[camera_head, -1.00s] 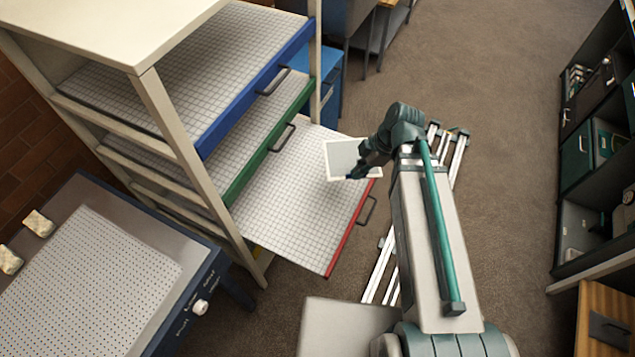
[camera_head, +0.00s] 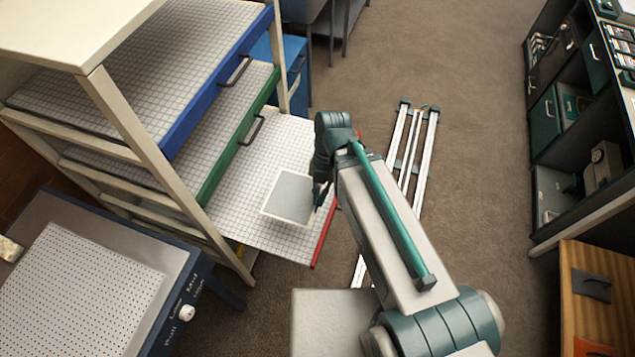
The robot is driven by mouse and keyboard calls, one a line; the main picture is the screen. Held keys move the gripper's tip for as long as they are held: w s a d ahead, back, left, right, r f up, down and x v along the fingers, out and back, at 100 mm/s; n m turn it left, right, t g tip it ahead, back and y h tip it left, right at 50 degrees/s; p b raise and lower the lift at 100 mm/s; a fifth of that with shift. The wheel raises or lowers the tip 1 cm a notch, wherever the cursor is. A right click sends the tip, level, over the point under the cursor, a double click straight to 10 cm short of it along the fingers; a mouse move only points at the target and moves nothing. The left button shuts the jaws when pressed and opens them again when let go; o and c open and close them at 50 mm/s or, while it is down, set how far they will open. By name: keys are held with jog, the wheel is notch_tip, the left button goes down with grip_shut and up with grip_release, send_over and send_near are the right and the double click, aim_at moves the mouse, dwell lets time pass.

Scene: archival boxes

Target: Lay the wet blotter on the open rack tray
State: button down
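The blotter (camera_head: 288,197) is a grey sheet with a pale border. My gripper (camera_head: 318,195) holds it by its right edge, and it shows over the open rack tray. Whether it touches the mesh or hangs above it, I cannot tell. The open rack tray (camera_head: 240,205) is a white mesh tray with a red front bar, pulled out below the green-fronted and blue-fronted trays. The fingers are small and dark against the arm, and they appear closed on the blotter's edge.
The blue-fronted tray (camera_head: 190,80) and green-fronted tray (camera_head: 215,145) sit above the red one, in a cream rack (camera_head: 140,140). A perforated-top table (camera_head: 85,285) with a knob stands at lower left. Metal rails (camera_head: 412,160) lie on the floor; dark shelves (camera_head: 565,130) stand at right.

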jog(key=shift+w+f+b, duration=0.6)
jog(key=shift+w+b, duration=0.1)
jog(key=shift+b, duration=2.15)
jog(key=w+f+p, duration=0.1)
jog(key=w+f, duration=0.1)
jog(key=w, duration=0.1)
jog(key=w+f, duration=0.2)
jog(key=w, duration=0.2)
jog(key=w+f+p, duration=0.1)
jog(key=w+f, duration=0.2)
jog(key=shift+w+d+p, duration=0.25)
jog(key=shift+w+p, duration=0.1)
jog(key=shift+w+f, duration=0.5)
jog(key=shift+f, duration=0.15)
jog(key=shift+f+p, duration=0.6)
jog(key=shift+f, duration=0.95)
jog(key=shift+f, duration=0.15)
jog(key=c, duration=1.3)
grip_release()
